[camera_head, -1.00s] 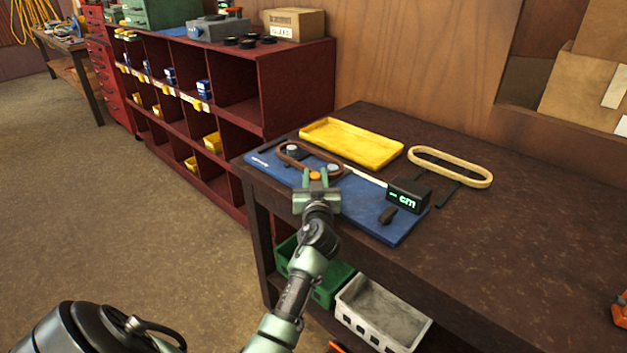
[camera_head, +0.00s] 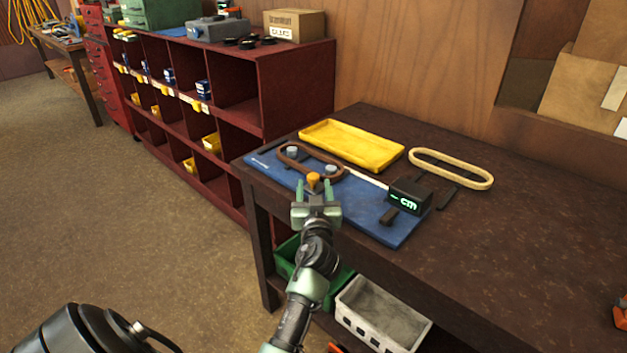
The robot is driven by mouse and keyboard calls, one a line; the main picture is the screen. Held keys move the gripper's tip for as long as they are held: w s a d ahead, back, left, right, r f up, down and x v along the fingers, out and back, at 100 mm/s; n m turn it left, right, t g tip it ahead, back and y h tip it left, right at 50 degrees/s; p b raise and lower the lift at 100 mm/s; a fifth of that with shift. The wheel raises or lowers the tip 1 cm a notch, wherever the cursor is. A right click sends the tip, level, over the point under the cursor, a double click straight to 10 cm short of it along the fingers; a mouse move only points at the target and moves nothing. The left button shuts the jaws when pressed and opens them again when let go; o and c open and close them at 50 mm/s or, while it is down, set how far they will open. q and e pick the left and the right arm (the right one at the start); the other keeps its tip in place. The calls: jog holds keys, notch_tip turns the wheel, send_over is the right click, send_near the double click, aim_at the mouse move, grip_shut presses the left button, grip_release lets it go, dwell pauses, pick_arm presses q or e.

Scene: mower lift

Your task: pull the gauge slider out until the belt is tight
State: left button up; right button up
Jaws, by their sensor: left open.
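The blue gauge board (camera_head: 365,208) lies on the dark bench. A brown belt (camera_head: 292,163) loops around two grey pulleys, the left pulley (camera_head: 292,152) and the right pulley (camera_head: 331,170). An orange knob (camera_head: 313,179), which looks like the slider's grip, stands at the near side of the belt by the right pulley. A black readout (camera_head: 408,195) shows a dash and "cm" in green. My left gripper (camera_head: 315,188) is open, its fingers spread on the near side of the knob. It does not look closed on anything. My right gripper is not in view.
A yellow tray (camera_head: 352,145) lies behind the board. A loose tan belt (camera_head: 450,168) lies to the right. Green (camera_head: 335,282) and white (camera_head: 382,312) bins sit below. The bench's right side is mostly clear.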

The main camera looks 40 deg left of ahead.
pick_arm(q)
jog(key=v, duration=0.3)
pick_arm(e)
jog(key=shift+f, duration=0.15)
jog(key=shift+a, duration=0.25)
pick_arm(q)
jog(key=shift+r, duration=0.1)
